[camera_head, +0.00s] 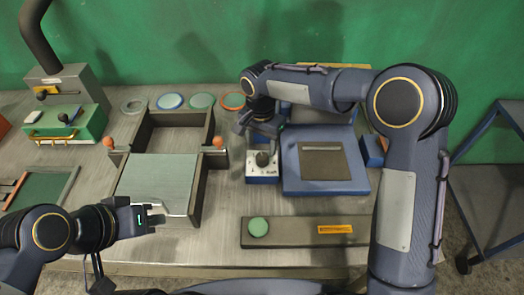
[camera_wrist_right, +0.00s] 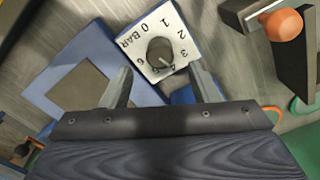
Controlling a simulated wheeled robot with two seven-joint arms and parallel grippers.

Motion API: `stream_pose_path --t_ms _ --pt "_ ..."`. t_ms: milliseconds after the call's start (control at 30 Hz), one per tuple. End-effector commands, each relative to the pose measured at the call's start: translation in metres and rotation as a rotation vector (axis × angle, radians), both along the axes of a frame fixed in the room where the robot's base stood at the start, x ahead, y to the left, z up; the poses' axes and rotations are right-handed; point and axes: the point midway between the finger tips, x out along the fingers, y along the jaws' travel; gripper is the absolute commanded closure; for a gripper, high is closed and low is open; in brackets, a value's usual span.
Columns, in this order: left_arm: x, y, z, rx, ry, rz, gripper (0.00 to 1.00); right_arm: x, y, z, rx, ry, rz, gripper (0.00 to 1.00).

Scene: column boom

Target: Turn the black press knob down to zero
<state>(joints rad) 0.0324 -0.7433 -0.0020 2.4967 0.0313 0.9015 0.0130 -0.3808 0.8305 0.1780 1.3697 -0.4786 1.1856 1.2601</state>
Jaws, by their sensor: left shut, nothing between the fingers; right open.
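The black press knob (camera_head: 262,159) sits on a small white-topped blue box in the head view. In the right wrist view the knob (camera_wrist_right: 160,52) stands on a white dial plate (camera_wrist_right: 142,33) marked "0 BAR" up to 6. Its pale pointer line seems to aim near the 4. My right gripper (camera_head: 264,132) is above and behind the knob in the head view. In the wrist view its open fingers (camera_wrist_right: 161,80) point toward the knob, one to each side, apparently not touching it. My left gripper (camera_head: 156,214) is shut and empty over the front of the grey tray.
A blue press base (camera_head: 290,180) with a brown plate (camera_head: 325,163) stands right beside the knob box. A grey tray (camera_head: 158,180) with orange-knobbed handles lies to the left. A dark bar with a green button (camera_head: 258,227) lies in front. Coloured rings (camera_head: 171,101) lie behind.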

Motion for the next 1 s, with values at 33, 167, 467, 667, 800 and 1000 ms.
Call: stream_pose_path --t_ms 33,167,467,667,800,1000 --pt "0.000 0.000 0.003 0.000 0.000 0.000 1.00 -0.001 -0.001 -0.009 -0.002 0.006 -0.001 0.44" --pt "0.000 0.000 0.006 0.000 0.000 0.000 1.00 -0.001 -0.001 -0.029 -0.001 0.005 0.001 0.44" --pt "0.000 0.000 0.009 0.000 0.000 0.000 1.00 0.000 -0.001 -0.050 0.001 0.000 0.001 0.44" --pt "0.000 0.000 0.009 0.000 0.000 0.000 1.00 0.000 -0.001 -0.050 0.001 0.000 0.001 0.44" --pt "0.000 0.000 0.009 0.000 0.000 0.000 1.00 0.000 -0.001 -0.050 0.001 0.000 0.000 0.63" --pt "0.000 0.000 0.009 0.000 0.000 0.000 1.00 0.000 -0.001 -0.050 0.001 0.000 0.000 0.89"
